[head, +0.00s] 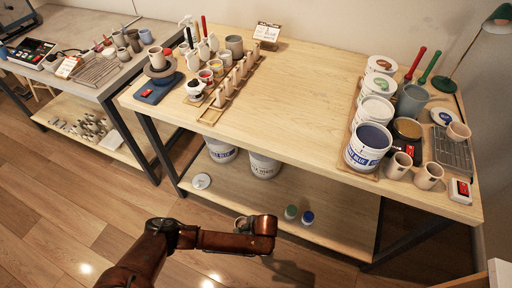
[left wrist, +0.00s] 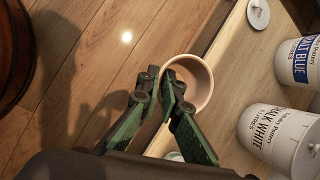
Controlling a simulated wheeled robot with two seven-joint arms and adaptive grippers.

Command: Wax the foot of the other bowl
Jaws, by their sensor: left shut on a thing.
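My left gripper (left wrist: 172,98) is shut on the rim of a pinkish-beige bowl (left wrist: 205,82), whose open inside faces the left wrist camera. In the head view the left arm's end hangs in front of the long wooden table, and its fingers are hidden. A grey rounded vessel (head: 160,72) stands on a blue-based stand at the table's left end, with a small beige piece (head: 157,56) on top. Small pots (head: 206,76) stand beside it. My right gripper is not in view.
The middle of the wooden table (head: 300,95) is bare. White buckets (head: 368,147) and beige cups (head: 428,176) crowd its right end. A slotted wooden rack (head: 211,116) stands left of centre. Larger buckets (head: 264,166) stand on the lower shelf.

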